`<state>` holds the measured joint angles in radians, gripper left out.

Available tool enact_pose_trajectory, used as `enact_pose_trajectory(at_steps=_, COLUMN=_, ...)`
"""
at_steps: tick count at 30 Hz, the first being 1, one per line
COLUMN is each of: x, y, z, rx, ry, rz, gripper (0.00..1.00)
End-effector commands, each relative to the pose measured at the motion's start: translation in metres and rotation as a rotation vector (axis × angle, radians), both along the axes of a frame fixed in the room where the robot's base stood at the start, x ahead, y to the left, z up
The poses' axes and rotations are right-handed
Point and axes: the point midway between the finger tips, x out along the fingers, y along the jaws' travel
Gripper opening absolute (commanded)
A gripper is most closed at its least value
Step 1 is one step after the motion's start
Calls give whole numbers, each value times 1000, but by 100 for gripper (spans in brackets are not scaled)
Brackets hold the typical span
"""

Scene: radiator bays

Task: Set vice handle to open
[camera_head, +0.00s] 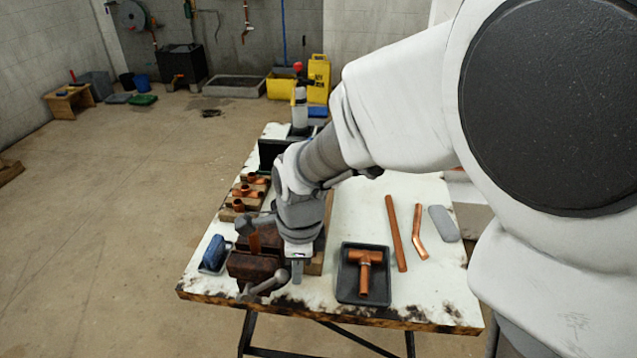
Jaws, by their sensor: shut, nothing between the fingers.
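The vice (250,265), a dark rusty-brown block, sits at the front left of the white worktop (330,295). Its grey metal vice handle (268,285) crosses the vice's front near the table edge, sloping up to the right. My gripper (297,271) points down just right of the vice, close to the handle's right end. Its fingers are shut and empty. I cannot tell whether they touch the handle. My wrist hides part of the vice's right side.
A dark tray (342,293) with a copper tee (365,270) lies to the right. Further right are a copper pipe (395,233), a bent pipe (419,232) and a grey pad (443,223). A blue object (214,253) lies left of the vice. Copper fittings (249,191) sit behind it.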

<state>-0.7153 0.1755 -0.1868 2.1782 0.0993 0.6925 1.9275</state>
Motion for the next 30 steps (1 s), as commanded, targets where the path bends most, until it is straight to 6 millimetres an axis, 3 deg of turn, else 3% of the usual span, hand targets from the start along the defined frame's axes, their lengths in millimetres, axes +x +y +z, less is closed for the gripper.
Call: enact_pose_trajectory(at_steps=30, x=0, y=13, z=16, rx=0, ry=1, rz=2, gripper=0)
